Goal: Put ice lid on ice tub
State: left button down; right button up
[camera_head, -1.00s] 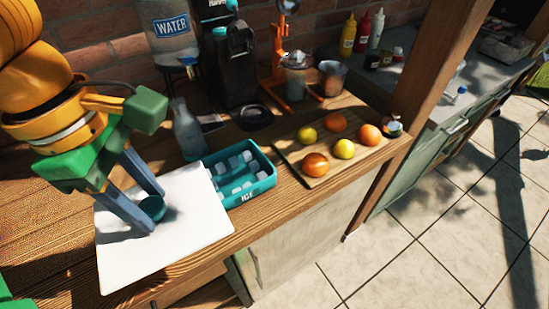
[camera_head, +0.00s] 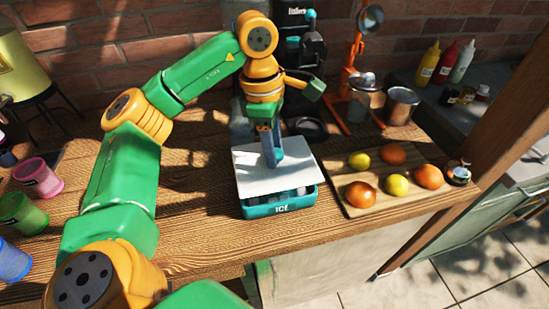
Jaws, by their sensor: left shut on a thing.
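The ice lid (camera_head: 252,181) is a white flat plate with a small teal knob. My left gripper (camera_head: 272,160) is shut on the knob from above. The lid is over the teal ice tub (camera_head: 282,208), which has "ICE" on its front. The lid hides most of the tub's inside; a strip of the contents shows under its front edge. The lid looks roughly level and slightly toward the back of the tub. I cannot tell whether it touches the rim. My right gripper is out of view.
A wooden board (camera_head: 371,204) with several fruits lies right of the tub. Behind are a black machine (camera_head: 300,60), an orange juicer (camera_head: 357,85) and a metal cup (camera_head: 401,105). Coloured cups, such as a pink one (camera_head: 38,177), stand at left. The wood left of the tub is clear.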

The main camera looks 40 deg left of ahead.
pick_arm(q)
notch_tip(320, 180, down, 3)
jog(key=shift+a+r+p, duration=0.1)
jog(key=shift+r+p, duration=0.1)
jog(key=shift+p, duration=0.3)
jog(key=shift+f, duration=0.25)
jog(key=shift+f+b, duration=0.6)
jog(key=shift+c, duration=2.2)
grip_release()
jog(key=shift+r, duration=0.1)
